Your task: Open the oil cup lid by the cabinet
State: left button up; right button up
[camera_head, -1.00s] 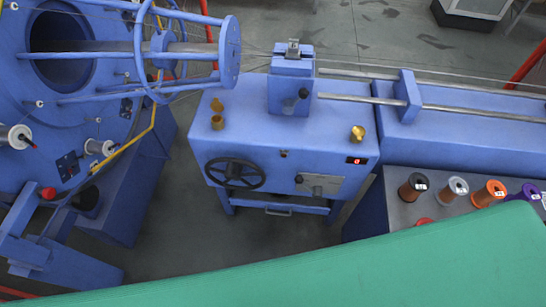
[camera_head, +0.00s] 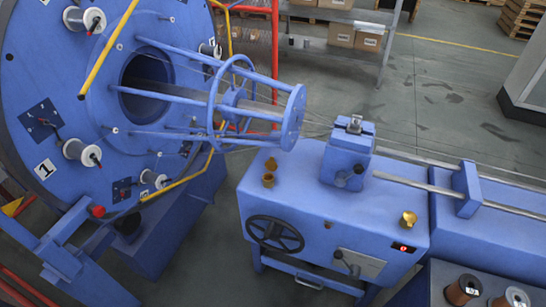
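A blue machine cabinet (camera_head: 325,200) stands in the middle of the head view. On its top right is a small brass oil cup (camera_head: 408,219), which seems to be one closed piece, though it is small. On its top left is another brass fitting (camera_head: 269,180), with a second brass piece (camera_head: 271,163) right behind it. These may be a cup and its lid, but I cannot tell for sure. Neither of my grippers is in view.
A black handwheel (camera_head: 274,234) and a lever (camera_head: 345,262) are on the cabinet front. The large blue strander disc (camera_head: 60,100) and its cage are at left. Spools (camera_head: 463,289) stand at lower right. Grey floor (camera_head: 430,100) lies behind.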

aim_at(408, 217)
jog(key=i+l+z, duration=0.1)
jog(key=z, duration=1)
jog(key=l, duration=0.1)
